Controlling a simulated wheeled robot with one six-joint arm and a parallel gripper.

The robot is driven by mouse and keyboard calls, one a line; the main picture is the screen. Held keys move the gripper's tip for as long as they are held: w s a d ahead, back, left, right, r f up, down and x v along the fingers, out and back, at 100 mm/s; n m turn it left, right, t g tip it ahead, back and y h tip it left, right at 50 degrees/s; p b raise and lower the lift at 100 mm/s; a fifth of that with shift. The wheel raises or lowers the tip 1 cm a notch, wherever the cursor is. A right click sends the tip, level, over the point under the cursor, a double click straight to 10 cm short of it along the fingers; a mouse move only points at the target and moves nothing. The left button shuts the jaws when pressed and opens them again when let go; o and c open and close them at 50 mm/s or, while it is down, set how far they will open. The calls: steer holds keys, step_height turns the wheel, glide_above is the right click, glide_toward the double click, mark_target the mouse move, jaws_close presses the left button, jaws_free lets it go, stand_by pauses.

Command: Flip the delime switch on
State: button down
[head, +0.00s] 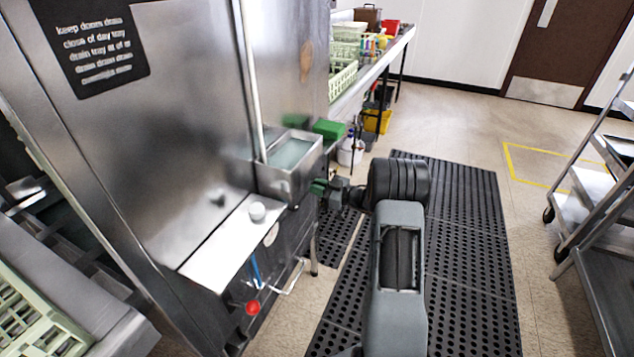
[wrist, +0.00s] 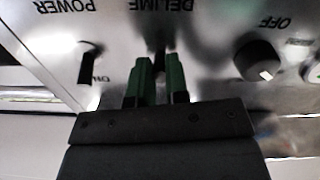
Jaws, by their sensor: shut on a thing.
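The control panel (wrist: 215,25) fills the top of the wrist view, with its labels upside down. The dark delime switch (wrist: 158,60) sits by the DELIME label and is mostly hidden between my fingers. My gripper (wrist: 160,78) has green fingers, one on each side of the switch, and is shut on it. The on or off position of this switch cannot be told. In the head view my gripper (head: 318,187) reaches left to the side of the steel control box (head: 300,172) on the dish machine (head: 180,120); the switch is hidden there.
A dark power switch (wrist: 86,65) is left of my gripper in the wrist view, and a round black knob (wrist: 257,60) is to its right. A perforated black mat (head: 465,230) covers the floor. A metal cart (head: 600,180) stands at the right.

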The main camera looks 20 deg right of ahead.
step_height(320, 180, up, 2)
steer(key=g+h+p, duration=0.2)
steer(key=p, duration=0.5)
steer(key=g+h+p, duration=0.1)
steer(key=p, duration=0.1)
steer(key=shift+w+a+r+g, duration=0.1)
steer(key=shift+w+r+g, duration=0.05)
steer(key=shift+g, duration=0.15)
steer(key=shift+h+p, duration=0.3)
steer(key=shift+p, duration=0.1)
steer(key=c, duration=1.1)
jaws_free()
steer(key=v, duration=1.3)
steer(key=shift+d+r+p, duration=0.15)
steer(key=shift+d+p, duration=0.2)
